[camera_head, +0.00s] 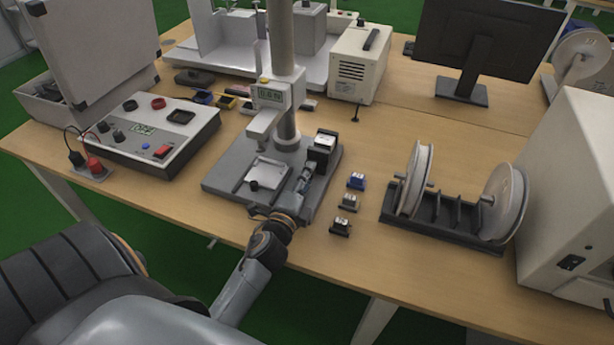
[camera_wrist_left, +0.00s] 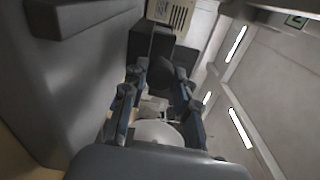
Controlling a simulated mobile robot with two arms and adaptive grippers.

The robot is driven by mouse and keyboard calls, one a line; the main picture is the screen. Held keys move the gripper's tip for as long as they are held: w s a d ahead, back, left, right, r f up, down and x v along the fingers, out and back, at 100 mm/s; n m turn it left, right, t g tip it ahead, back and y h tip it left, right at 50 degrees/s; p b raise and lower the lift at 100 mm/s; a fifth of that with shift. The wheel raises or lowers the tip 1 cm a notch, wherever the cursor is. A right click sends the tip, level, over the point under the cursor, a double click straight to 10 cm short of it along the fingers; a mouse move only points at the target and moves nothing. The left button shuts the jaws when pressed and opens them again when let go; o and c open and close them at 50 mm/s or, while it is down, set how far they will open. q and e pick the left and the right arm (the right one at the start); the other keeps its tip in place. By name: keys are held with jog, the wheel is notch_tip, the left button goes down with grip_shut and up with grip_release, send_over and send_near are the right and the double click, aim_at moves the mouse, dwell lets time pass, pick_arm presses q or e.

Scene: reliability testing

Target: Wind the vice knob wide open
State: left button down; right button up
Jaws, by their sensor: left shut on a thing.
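The vice (camera_head: 321,153) is a small dark block with a pale top at the right rear of the grey test stand's base. In the left wrist view it looks like a dark block (camera_wrist_left: 150,42) straight ahead. My left gripper (camera_head: 307,174) reaches it from the front, low over the base. In the left wrist view the dark round knob (camera_wrist_left: 171,73) sits between my left fingertips (camera_wrist_left: 162,76), and they are shut on it. The fingers mostly hide the knob in the head view. How far apart the vice jaws stand cannot be told. My right gripper is not in view.
The stand's column (camera_head: 285,80) and pale head (camera_head: 270,97) rise left of the vice. A pale plate (camera_head: 268,172) lies on the base. Small blocks (camera_head: 348,202) and a spool rack (camera_head: 440,217) stand to the right. A control box (camera_head: 155,133) is at left.

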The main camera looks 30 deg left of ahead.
pick_arm(q)
jog(key=c, duration=1)
grip_release()
jog(key=shift+s, duration=0.1)
jog(key=v, duration=0.7)
jog(key=shift+s, duration=0.15)
